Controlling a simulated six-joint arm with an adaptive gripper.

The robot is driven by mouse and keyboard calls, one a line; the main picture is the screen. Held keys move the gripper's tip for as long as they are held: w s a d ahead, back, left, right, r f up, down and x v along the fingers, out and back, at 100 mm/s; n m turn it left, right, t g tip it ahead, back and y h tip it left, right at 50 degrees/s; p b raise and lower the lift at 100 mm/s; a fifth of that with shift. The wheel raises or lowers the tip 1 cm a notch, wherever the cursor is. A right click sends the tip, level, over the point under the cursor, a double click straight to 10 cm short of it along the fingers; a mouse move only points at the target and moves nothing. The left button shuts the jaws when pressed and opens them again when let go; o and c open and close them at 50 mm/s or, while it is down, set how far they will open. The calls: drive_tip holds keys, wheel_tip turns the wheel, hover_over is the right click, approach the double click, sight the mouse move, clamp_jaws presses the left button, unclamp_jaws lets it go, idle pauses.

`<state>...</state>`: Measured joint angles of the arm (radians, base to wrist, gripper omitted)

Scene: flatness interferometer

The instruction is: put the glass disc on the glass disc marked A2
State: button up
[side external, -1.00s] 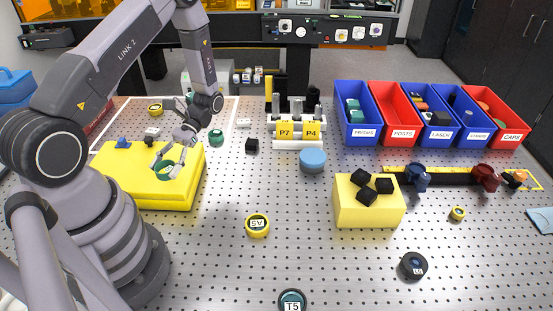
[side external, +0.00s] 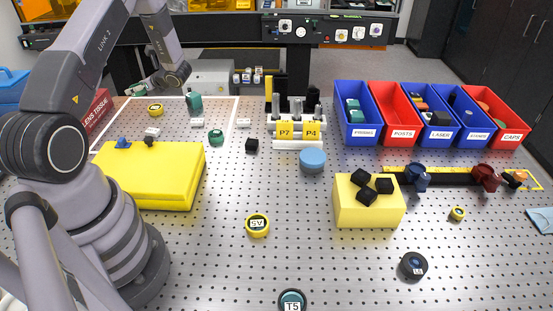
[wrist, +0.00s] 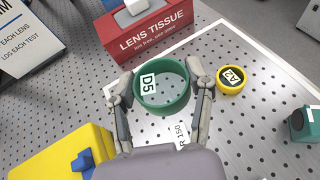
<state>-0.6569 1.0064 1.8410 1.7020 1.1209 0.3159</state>
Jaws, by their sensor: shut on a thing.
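My gripper (wrist: 160,88) is shut on a green-rimmed disc marked D5 (wrist: 148,85), with its fingers on both sides of the rim. The disc looks held above the table. The yellow-rimmed disc marked A2 (wrist: 235,75) lies just right of the held disc in the wrist view, apart from it. A yellow-rimmed disc in the same area shows in the side view (side external: 155,110), on the board at the back left.
A red lens tissue box (wrist: 152,27) stands close beyond the held disc. A yellow block (side external: 150,180) with a blue knob is nearer my base. A teal object (wrist: 305,123) stands right of A2. A white outline marks the board around A2.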

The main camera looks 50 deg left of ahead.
drive_tip(key=w+a+f, duration=0.4)
drive_tip(key=a, duration=0.3)
hover_over(155, 107)
drive_tip(key=f, duration=0.4)
drive_tip(key=shift+s+d+f, duration=0.25)
drive_tip(key=shift+d+f, duration=0.1)
drive_tip(key=shift+w+a+f, duration=0.15)
drive_tip(key=shift+a+f, duration=0.05)
drive_tip(key=shift+f, duration=0.8)
drive_tip(key=shift+w+a+f, duration=0.1)
drive_tip(key=shift+a+f, duration=0.05)
drive_tip(key=shift+f, duration=0.85)
drive_tip(key=shift+f, duration=0.15)
drive_tip(key=o, duration=1.1)
drive_tip(key=shift+o, duration=0.2)
